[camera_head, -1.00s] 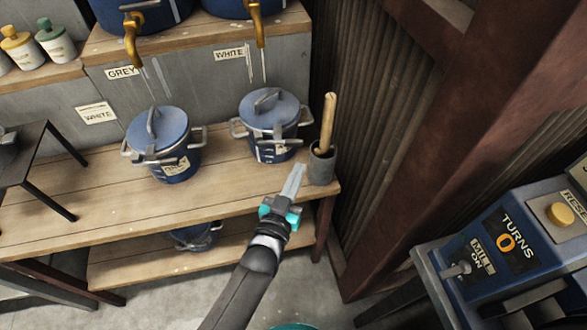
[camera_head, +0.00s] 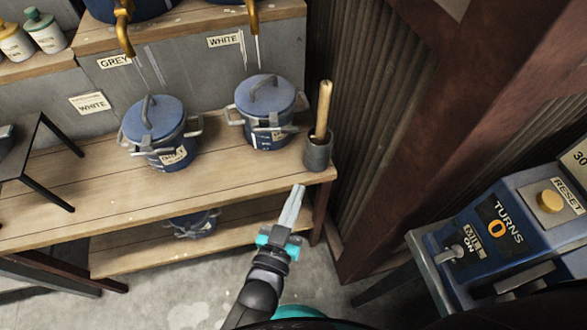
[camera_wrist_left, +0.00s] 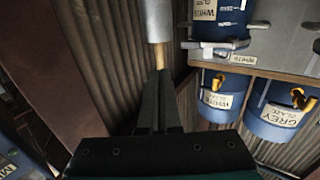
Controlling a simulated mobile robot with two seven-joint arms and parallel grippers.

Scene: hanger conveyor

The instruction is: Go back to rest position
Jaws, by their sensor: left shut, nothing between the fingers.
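My left gripper (camera_head: 298,193) is shut and empty, its grey fingers pointing up the picture in front of the wooden bench's (camera_head: 60,205) right end. It sits below a grey cup with a wooden-handled tool (camera_head: 318,150) and appears apart from it. In the left wrist view the shut fingers (camera_wrist_left: 159,85) point toward the same cup (camera_wrist_left: 158,20). Two lidded blue pots stand on the bench, a left pot (camera_head: 155,130) and a right pot (camera_head: 268,108). My right gripper is not in view.
A blue control box (camera_head: 510,232) with "TURNS 0" and a yellow reset button stands at right. A rusty beam (camera_head: 440,140) rises beside the corrugated wall. Brass taps (camera_head: 124,30) hang over the pots. Another pot (camera_head: 192,223) sits on the lower shelf. A black stand (camera_head: 50,135) is at left.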

